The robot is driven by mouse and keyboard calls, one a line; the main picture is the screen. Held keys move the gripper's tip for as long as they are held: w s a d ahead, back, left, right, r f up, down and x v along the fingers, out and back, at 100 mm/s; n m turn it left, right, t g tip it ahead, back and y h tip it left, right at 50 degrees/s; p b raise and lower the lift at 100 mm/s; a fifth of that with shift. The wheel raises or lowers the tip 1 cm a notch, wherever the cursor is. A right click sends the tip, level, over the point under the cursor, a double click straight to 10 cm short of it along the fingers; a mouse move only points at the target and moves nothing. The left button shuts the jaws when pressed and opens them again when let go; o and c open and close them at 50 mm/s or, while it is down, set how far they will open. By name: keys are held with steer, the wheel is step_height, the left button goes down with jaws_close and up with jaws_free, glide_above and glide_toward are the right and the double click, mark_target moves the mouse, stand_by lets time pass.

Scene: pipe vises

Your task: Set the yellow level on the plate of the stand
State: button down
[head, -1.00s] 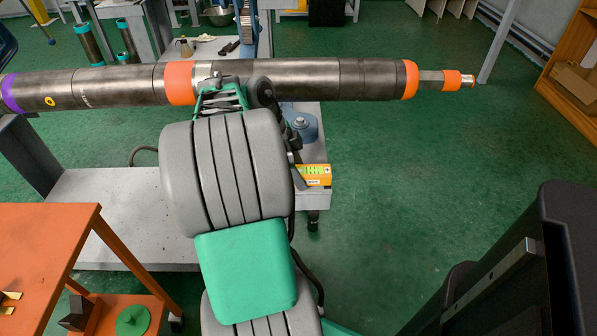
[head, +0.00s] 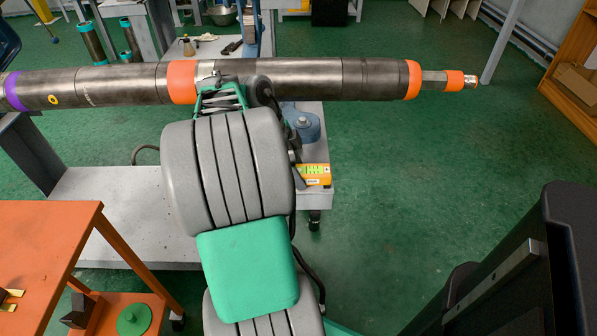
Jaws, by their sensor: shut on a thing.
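The yellow level (head: 317,171), with green vials, shows just right of my arm, over the right end of the grey plate of the stand (head: 125,205). Its left part is hidden behind my arm. My gripper (head: 296,166) is mostly hidden by my wrist; only a dark part shows, beside the level's left end. It is shut on the level. I cannot tell whether the level touches the plate.
A long dark pipe (head: 300,78) with orange bands runs across behind my arm. A blue-grey round-topped part (head: 302,122) is behind the level. An orange table (head: 45,240) stands at left.

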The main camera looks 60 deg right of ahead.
steer(key=shift+f+b, duration=0.35)
stand_by(0.6)
steer(key=c, duration=0.7)
jaws_free()
steer(key=shift+r+p, duration=2.95)
steer(key=shift+r, duration=0.55)
